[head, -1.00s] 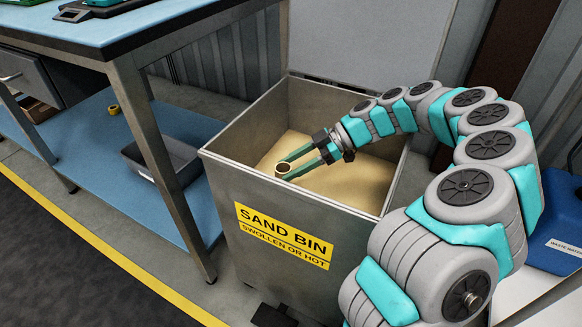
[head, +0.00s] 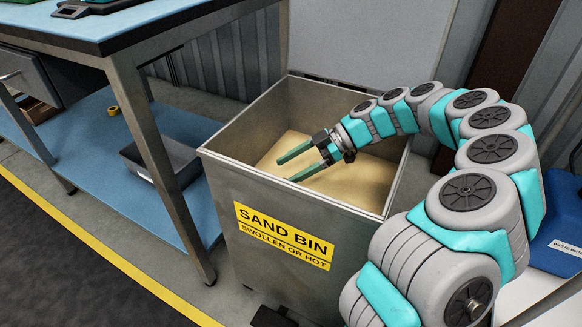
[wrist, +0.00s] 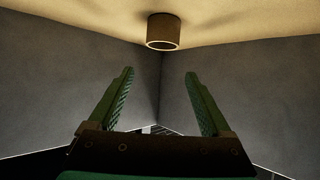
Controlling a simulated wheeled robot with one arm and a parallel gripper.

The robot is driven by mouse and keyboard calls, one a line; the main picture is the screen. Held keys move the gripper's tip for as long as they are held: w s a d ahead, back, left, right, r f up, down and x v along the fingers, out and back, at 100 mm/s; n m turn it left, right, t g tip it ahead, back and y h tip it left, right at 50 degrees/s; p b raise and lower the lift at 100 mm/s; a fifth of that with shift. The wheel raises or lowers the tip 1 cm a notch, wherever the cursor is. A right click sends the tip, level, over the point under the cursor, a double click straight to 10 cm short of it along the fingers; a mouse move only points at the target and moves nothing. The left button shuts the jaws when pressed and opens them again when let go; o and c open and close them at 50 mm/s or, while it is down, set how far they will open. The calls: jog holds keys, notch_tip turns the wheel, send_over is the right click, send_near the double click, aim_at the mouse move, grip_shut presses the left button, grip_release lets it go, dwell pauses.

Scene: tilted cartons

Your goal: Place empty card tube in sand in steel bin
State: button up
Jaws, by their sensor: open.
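The steel bin (head: 225,185) has an open top, a yellow "SAND BIN" label and pale sand (head: 355,183) inside. My gripper (head: 284,171) is inside the bin's opening, its two green fingers spread and empty. The card tube (wrist: 163,31), short, brown and hollow, shows in the wrist view beyond the fingertips, apart from both fingers. It is at the edge of the sand by the bin's corner; I cannot tell whether it touches the sand. In the head view the tube is out of sight.
The bin's raised lid (head: 365,40) stands behind it. A blue-topped workbench (head: 110,25) is at the left, with a grey tray (head: 180,160) on its lower shelf. A blue waste container (head: 560,225) is at the right, beyond my arm.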

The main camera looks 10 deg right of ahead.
jog(key=shift+p, duration=0.35)
jog(key=shift+r+p, duration=0.5)
jog(key=shift+p, duration=0.25)
jog(key=shift+d+r, duration=0.1)
jog(key=shift+r, duration=0.05)
jog(key=v, duration=0.7)
jog(key=shift+b, duration=0.35)
jog(key=shift+d, duration=0.1)
